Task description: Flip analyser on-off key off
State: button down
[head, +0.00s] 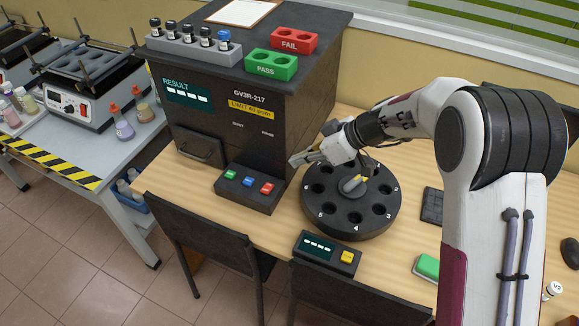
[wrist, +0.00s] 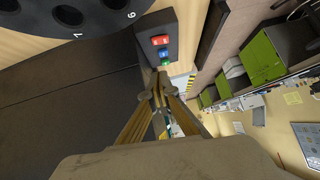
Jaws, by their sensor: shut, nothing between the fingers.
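The analyser (head: 215,130) is a large dark box with a RESULT display and the label GV3R-217. A low key box (head: 249,199) stands in front of it with a green, a blue and a red key, and it also shows in the wrist view (wrist: 150,25). I cannot make out which part is the on-off key. My gripper (head: 294,161) is beside the analyser's right side near its front edge, above and behind the key box. Its fingers meet in the wrist view (wrist: 160,82), shut and empty. Whether they touch the analyser is not clear.
A black numbered carousel (head: 350,222) sits right of the key box, below my arm. A small display unit (head: 326,256) with a yellow key is in front. A vial rack (head: 194,48), a green PASS block (head: 271,65) and a red FAIL block (head: 293,41) stand on the analyser.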

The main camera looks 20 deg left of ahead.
jog(key=shift+s+d+r+g, duration=0.15)
jog(key=shift+s+g, duration=0.15)
jog(key=shift+s, duration=0.2)
send_over(262, 189)
jog(key=w+d, duration=0.1)
jog(key=d, duration=0.2)
notch_tip(262, 189, down, 7)
jog(key=shift+w+d+r, duration=0.15)
jog(key=shift+r, duration=0.05)
jog(key=f, duration=0.2)
jog(key=shift+s+a+f, duration=0.2)
jog(key=shift+f, duration=0.2)
jog(key=shift+s+f, duration=0.1)
jog(key=shift+f, duration=0.7)
jog(key=shift+s, duration=0.1)
